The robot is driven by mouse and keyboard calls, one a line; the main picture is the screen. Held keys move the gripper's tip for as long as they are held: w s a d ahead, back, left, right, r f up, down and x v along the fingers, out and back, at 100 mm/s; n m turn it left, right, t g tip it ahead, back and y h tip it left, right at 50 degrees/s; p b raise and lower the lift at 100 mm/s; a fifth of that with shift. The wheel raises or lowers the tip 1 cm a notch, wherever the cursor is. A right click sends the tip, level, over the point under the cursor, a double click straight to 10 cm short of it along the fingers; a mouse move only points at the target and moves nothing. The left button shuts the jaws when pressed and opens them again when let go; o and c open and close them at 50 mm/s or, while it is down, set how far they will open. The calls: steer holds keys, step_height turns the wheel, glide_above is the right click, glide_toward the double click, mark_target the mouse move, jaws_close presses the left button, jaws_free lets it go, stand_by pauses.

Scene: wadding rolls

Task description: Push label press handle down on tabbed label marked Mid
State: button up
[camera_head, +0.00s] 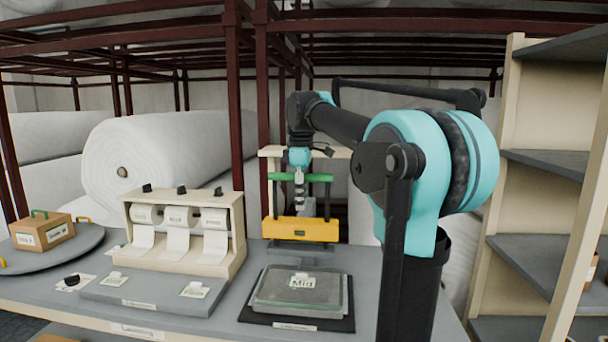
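The label press stands at the back of the table, with a green handle bar (282,177) on dark posts and a yellow pressing block (301,229) below it. The label marked Mid (302,282) lies on a clear-topped pad in a dark tray (258,317), in front of the press. My gripper (299,205) hangs pointing down at the press, in front of or at the green handle, above the yellow block. Its fingers are too small to tell whether they are open or touch the handle.
A beige dispenser (186,262) with label rolls stands left of the press. A grey board (150,297) with small tabbed labels lies before it. A round tray (85,243) holds a brown box (42,232) at far left. Shelves (545,165) rise at right.

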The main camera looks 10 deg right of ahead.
steer(key=shift+r, duration=6.1)
step_height(320, 180, up, 6)
steer(key=shift+f, duration=0.1)
